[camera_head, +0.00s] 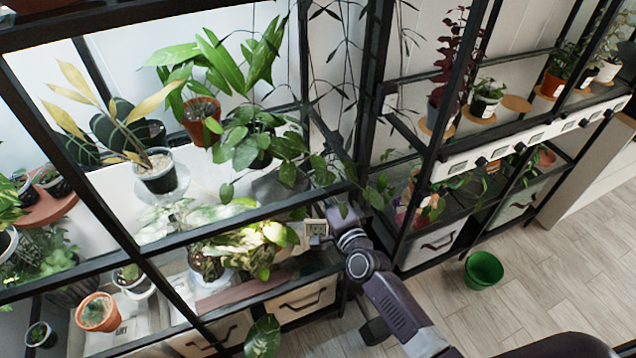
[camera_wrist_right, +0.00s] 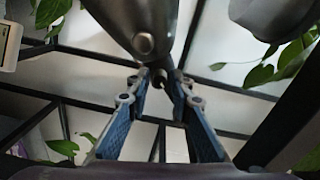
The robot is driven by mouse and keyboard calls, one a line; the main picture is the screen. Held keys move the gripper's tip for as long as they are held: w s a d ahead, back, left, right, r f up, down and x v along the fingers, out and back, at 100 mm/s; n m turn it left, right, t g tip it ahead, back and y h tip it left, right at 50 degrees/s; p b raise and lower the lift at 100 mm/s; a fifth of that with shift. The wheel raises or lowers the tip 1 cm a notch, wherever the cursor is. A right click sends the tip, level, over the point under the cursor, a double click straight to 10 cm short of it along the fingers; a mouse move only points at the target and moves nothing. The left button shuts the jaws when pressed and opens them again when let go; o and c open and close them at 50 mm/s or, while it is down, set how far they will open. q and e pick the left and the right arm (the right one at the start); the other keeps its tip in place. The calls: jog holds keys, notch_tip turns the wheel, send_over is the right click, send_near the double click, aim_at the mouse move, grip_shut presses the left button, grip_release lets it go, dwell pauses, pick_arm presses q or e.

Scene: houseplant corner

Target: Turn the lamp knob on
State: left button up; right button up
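My right arm comes in from the lower right in the head view. My right gripper (camera_head: 325,236) is at the front edge of the left rack, beside a small beige box (camera_head: 315,226). Its fingers are too small to make out there. In the right wrist view the two blue fingers (camera_wrist_right: 162,100) stand apart, with no object visibly held between them. A pale box with a small display (camera_wrist_right: 8,45) shows at the left edge of that view. A white panel (camera_head: 460,168) with several dark knobs runs along the right rack. I cannot tell which knob is the lamp's. My left gripper is not in view.
Leafy plants (camera_head: 265,145) hang close above and left of my right gripper. Black rack posts (camera_head: 375,90) stand behind it. Drawers (camera_head: 302,298) lie below. A green pot (camera_head: 483,270) stands on the floor at the right, with clear floor around it.

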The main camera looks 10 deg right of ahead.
jog(key=s+d, duration=0.2)
jog(key=s, duration=0.9)
jog(key=shift+s+d+r, duration=0.15)
jog(key=shift+s+r, duration=0.05)
jog(key=shift+s, duration=0.2)
jog(key=s+d+f+n+g+h, duration=0.1)
jog(key=s+f+n+g, duration=0.3)
jog(key=f, duration=0.8)
jog(key=s+d+f+n+g, duration=0.1)
jog(key=s+f+n+g, duration=0.1)
jog(key=s+f, duration=0.65)
jog(key=s+d+f+n+g+h, duration=0.1)
jog(key=s+f+n+g, duration=0.15)
jog(key=f, duration=1.15)
jog(key=s+d+f+n+g, duration=0.1)
jog(key=s+f, duration=0.4)
jog(key=s, duration=0.5)
jog(key=s+d+f+n+g+h, duration=0.1)
jog(key=s+f+n+g, duration=0.3)
jog(key=s, duration=0.5)
jog(key=s+d+f+n+g, duration=0.2)
jog(key=s+f, duration=0.4)
jog(key=s, duration=0.4)
jog(key=shift+s+d+f+n+g, duration=0.25)
jog(key=shift+s+d+n+g, duration=0.1)
jog(key=shift+n, duration=0.1)
